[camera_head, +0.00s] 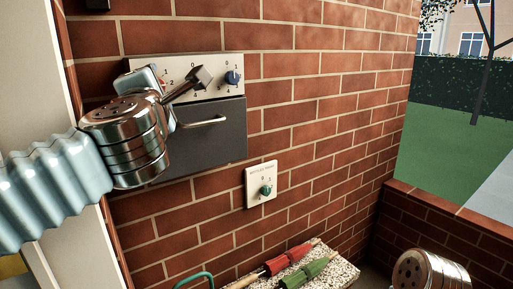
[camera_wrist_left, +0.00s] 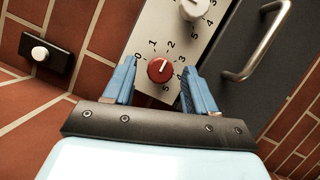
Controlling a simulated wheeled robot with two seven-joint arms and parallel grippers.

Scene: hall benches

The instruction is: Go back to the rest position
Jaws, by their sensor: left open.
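My left gripper (camera_wrist_left: 158,70) is open. In the left wrist view its two blue fingers stand either side of a red knob (camera_wrist_left: 160,69) on a pale control panel (camera_wrist_left: 150,22); I cannot tell whether they touch it. The knob's white mark points up and slightly right, towards the 2–3 side of its scale. In the head view my left arm comes in from the left, and its wrist and hand hide the panel's left part. My right gripper is not in view; only a silver part of my right arm shows at the bottom right.
A grey oven door (camera_head: 212,140) with a bar handle (camera_head: 205,122) is below the panel, which also bears a blue knob (camera_head: 232,77).

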